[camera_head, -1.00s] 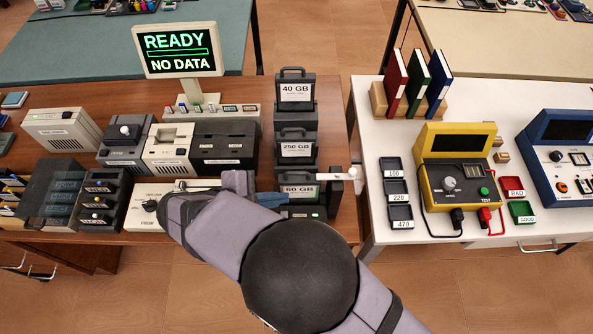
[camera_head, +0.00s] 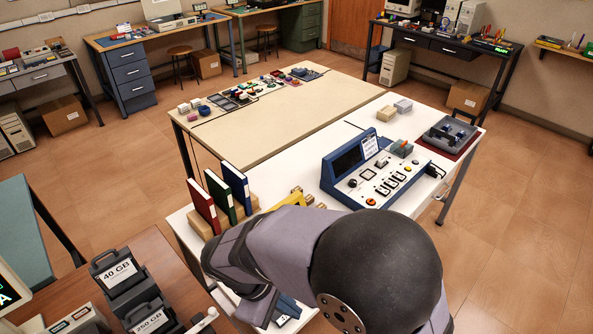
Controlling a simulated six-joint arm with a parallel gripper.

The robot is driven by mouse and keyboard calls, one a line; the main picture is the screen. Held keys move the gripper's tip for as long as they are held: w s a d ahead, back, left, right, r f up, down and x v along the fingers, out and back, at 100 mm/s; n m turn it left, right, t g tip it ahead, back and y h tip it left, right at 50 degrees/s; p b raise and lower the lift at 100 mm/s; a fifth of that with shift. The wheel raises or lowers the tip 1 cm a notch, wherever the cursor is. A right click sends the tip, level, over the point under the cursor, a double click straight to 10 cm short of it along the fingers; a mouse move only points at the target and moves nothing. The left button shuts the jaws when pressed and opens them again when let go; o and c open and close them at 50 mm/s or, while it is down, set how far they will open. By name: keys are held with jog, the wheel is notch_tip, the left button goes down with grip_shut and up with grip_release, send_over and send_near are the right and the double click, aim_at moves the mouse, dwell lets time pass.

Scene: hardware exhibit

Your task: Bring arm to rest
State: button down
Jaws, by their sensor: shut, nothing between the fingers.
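My arm (camera_head: 285,250) reaches across the lower middle of the view over the white table (camera_head: 182,222), with a large black rounded joint (camera_head: 385,265) in front. Its far end bends down at the lower left of the arm, near the front edge of the white table. I cannot make out my gripper's fingers; the arm's own links and the lower picture edge hide that area.
Red, green and blue books (camera_head: 222,197) stand left of my arm. A blue tester console (camera_head: 375,170) stands behind it, and a yellow device (camera_head: 293,199) is mostly hidden. Cartridges (camera_head: 120,275) stand on the wooden desk at lower left. Open floor (camera_head: 530,215) lies to the right.

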jog(key=s+d+r+m+y+p, duration=0.1)
jog(key=d+r+m+y+p, duration=0.1)
jog(key=d+m, duration=0.4)
jog(key=s+d+r+m+g+y+p, duration=0.1)
jog(key=s+d+r+m+y+p, duration=0.1)
jog(key=d+m, duration=0.5)
jog(key=d+r, duration=0.1)
jog(key=d, duration=0.2)
jog(key=shift+s+d+r+y, duration=0.2)
jog(key=shift+d+r+y, duration=0.05)
jog(key=shift+y, duration=0.05)
notch_tip(320, 180, down, 5)
jog(key=b, duration=0.5)
jog(key=shift+f, duration=0.1)
